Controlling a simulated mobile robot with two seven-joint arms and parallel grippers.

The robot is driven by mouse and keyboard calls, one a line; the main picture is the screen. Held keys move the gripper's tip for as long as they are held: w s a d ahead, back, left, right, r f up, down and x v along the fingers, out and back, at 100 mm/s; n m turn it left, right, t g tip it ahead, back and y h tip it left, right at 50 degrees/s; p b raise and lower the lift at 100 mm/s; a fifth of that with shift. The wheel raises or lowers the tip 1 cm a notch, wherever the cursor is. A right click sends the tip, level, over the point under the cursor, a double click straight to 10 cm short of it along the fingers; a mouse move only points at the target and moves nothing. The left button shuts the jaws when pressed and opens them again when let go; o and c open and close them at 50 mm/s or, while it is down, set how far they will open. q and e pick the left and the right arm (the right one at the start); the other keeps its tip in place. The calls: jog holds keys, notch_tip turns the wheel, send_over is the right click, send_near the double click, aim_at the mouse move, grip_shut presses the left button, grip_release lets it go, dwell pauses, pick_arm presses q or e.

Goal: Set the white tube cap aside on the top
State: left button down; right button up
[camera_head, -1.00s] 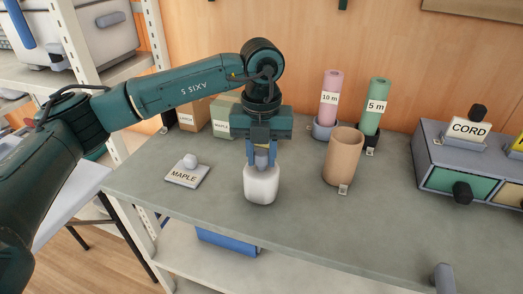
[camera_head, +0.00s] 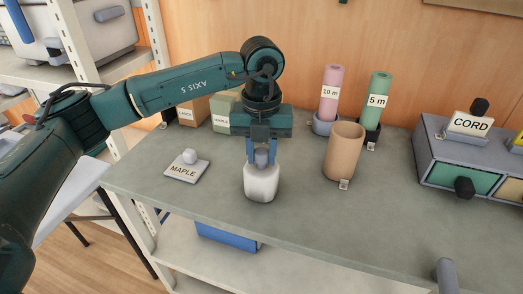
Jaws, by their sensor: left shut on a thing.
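The white tube cap (camera_head: 262,185) is a white rounded block with a grey knob on top. It is upright over the grey top (camera_head: 300,222), left of the open brown tube (camera_head: 343,155). I cannot tell whether its underside touches the top. My left gripper (camera_head: 262,158) points straight down from above, shut on the cap's knob, with one blue finger on each side. My right gripper is not in view.
A MAPLE plate with a white knob (camera_head: 184,172) lies to the left. Boxes (camera_head: 194,111), a pink roll (camera_head: 331,92) and a green roll (camera_head: 376,100) stand behind. A CORD drawer unit (camera_head: 433,160) is at the right. The front middle of the top is clear.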

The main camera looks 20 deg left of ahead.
pick_arm(q)
jog(key=shift+f, duration=0.25)
jog(key=c, duration=1)
grip_release()
jog(key=shift+c, duration=0.2)
notch_tip(320, 180, up, 13)
jog(key=shift+r, duration=0.15)
